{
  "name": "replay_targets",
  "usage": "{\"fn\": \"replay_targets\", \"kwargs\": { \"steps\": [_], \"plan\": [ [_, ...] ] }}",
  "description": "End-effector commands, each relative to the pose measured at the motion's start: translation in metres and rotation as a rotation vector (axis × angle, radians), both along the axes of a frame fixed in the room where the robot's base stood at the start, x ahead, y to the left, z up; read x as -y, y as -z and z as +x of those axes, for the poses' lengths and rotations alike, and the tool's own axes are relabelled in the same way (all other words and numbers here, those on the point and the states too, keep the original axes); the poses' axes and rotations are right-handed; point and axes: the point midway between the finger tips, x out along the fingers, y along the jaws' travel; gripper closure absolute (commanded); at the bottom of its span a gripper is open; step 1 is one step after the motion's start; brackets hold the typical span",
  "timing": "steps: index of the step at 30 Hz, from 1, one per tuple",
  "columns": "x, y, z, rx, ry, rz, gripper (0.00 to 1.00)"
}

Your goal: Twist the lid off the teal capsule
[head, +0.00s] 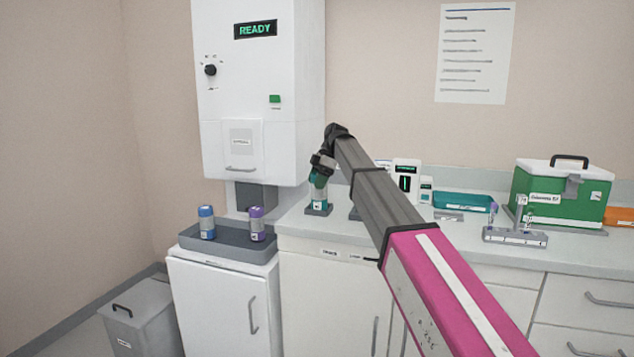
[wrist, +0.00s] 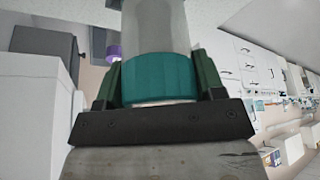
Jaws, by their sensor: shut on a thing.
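The teal capsule (head: 317,197) stands upright in a small dark holder (head: 319,211) at the left end of the counter. My gripper (head: 321,174) is above it, pointing down, at its top end. In the wrist view the teal band (wrist: 160,78) of the capsule sits between the two green fingers, which are shut on it; its grey body (wrist: 156,25) extends beyond. I cannot tell from these frames whether the lid has turned.
A grey tray (head: 190,240) on the lower cabinet holds a blue-capped capsule (head: 206,223) and a purple-capped capsule (head: 257,224). A white READY machine (head: 258,100) hangs behind. A green case (head: 560,197), teal tray (head: 463,201) and grey rack (head: 515,236) stand to the right.

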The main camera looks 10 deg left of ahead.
Motion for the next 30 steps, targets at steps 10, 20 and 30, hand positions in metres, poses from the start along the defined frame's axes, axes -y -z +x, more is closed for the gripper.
{"fn": "replay_targets", "kwargs": {
  "steps": [10, 20, 30],
  "plan": [
    [0.0, -0.019, 0.001, 0.0, 0.002, 0.0, 0.66],
    [0.0, -0.039, 0.001, 0.001, 0.004, 0.001, 0.66],
    [0.0, -0.059, 0.001, 0.001, 0.004, 0.0, 0.66]
  ]
}}
